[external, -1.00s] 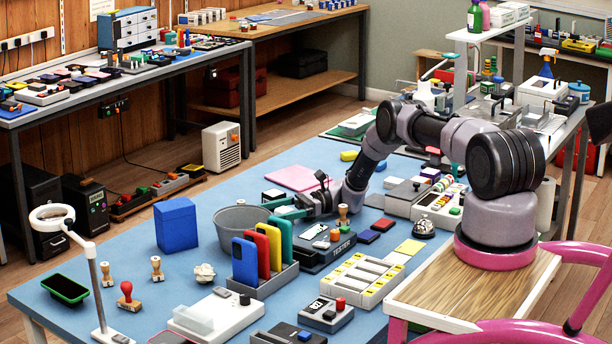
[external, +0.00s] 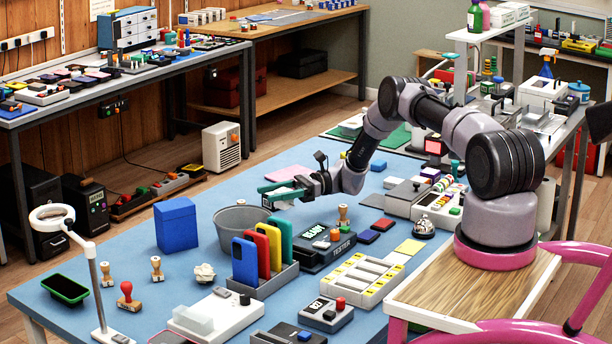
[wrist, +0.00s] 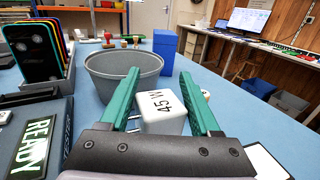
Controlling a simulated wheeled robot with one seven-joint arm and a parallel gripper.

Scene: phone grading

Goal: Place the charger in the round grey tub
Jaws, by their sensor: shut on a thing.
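The charger (wrist: 162,112) is a white block marked 45 W with metal prongs. In the wrist view it sits between the green fingers of my gripper (wrist: 165,100), which is shut on it. The round grey tub (wrist: 122,75) stands beyond the fingers, slightly left, in the wrist view; it also shows in the external view (external: 229,229). Its floor is partly hidden. In the external view my gripper (external: 275,191) is raised above the blue table, near the tub's back right rim. The charger is hard to make out there.
A tester (external: 325,252) with a READY display stands right of the tub. A rack of coloured phones (external: 262,258) is in front of the tub. A blue box (external: 176,224) stands to its left. A pink mat (external: 290,174) lies behind my gripper.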

